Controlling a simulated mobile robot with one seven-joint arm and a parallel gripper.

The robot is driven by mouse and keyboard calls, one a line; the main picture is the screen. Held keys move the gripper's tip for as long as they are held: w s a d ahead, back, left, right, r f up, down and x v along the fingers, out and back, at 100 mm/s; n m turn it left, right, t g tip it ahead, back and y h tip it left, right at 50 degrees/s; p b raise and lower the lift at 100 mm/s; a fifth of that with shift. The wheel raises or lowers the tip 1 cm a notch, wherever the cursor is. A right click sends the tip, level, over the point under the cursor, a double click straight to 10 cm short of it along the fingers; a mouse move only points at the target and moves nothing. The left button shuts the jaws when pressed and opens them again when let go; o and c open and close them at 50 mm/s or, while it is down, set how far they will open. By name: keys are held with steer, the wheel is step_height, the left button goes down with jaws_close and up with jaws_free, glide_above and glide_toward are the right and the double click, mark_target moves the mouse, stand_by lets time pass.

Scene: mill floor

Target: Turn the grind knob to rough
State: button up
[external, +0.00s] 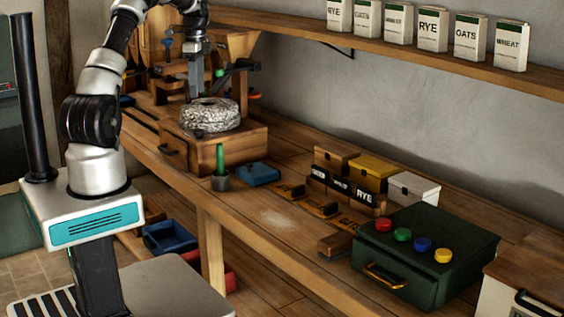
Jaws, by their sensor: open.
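My arm reaches over the left part of the long wooden bench. My gripper (197,92) points down, just above and behind the grey millstone (210,116) as seen here. The millstone lies on a wooden mill box (228,146) with a dark handle on its front. A small green knob (219,73) on a dark lever is right of my gripper, and a blue knob (167,43) is to its left. I cannot tell which part is the grind knob, nor read any rough marking. My gripper holds nothing that I can see; its fingertips are small and dark.
A green box (425,250) with red, green, blue and yellow buttons stands at the right of the bench. Small labelled bins (365,173) stand behind it. A green-handled tool (220,164) and blue tray (258,173) are near the mill. A shelf (400,48) holds several packets.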

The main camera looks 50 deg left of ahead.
mark_target(199, 134)
step_height(199, 134, down, 13)
stand_by(0.3)
steer(key=c, duration=1.1)
steer(key=shift+o, duration=0.2)
